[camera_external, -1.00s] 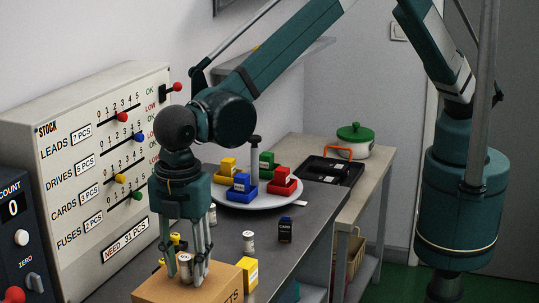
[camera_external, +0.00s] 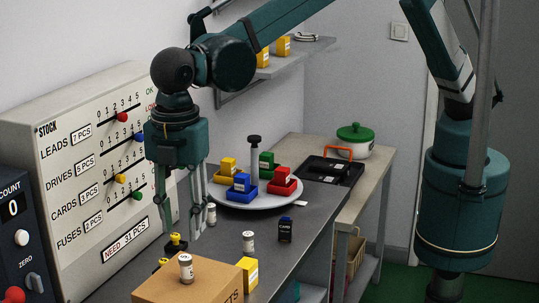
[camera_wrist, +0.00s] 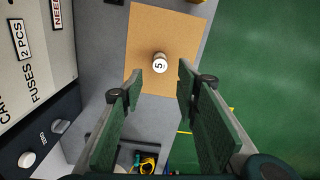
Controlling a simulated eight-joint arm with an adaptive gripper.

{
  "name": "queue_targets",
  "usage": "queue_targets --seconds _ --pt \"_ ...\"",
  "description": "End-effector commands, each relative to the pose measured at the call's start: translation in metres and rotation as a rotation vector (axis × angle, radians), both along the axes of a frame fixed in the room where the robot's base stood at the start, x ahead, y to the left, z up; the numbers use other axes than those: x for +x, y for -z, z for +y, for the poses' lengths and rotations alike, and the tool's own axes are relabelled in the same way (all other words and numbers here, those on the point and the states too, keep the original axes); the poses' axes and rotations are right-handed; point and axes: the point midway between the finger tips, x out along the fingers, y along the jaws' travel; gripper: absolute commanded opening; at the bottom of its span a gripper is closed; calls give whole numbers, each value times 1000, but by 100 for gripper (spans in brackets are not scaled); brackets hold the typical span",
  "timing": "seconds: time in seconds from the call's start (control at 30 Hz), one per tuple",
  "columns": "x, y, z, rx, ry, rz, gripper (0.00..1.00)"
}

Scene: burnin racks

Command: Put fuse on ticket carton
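A small white-and-grey cylinder, a fuse (camera_external: 186,267), stands upright on top of the brown carton (camera_external: 215,281), whose visible front letters end in "TS". In the wrist view the fuse (camera_wrist: 160,62) shows its round white end with a "5", on the bare carton top (camera_wrist: 145,28). My gripper (camera_external: 182,232) hangs above the fuse, with its fingers apart and nothing between them. The wrist view also shows my gripper (camera_wrist: 160,84) open, with the fuse just beyond the fingertips and not touched.
Two similar cylinders (camera_external: 248,241) (camera_external: 212,215) stand on the grey bench. A yellow box (camera_external: 248,272) touches or nearly touches the carton's right side. A dark bottle (camera_external: 285,230) stands farther right. A plate (camera_external: 250,202) with coloured bins is behind. The stock panel (camera_external: 90,190) borders the left.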

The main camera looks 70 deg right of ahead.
Motion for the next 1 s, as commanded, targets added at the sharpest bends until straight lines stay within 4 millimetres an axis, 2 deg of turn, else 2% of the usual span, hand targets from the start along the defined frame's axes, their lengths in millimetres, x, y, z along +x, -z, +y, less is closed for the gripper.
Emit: queue_targets --seconds 0.23,1.0 --pt "0 -15 0 0 0 0 32" --pt "0 -15 0 0 0 0 32"
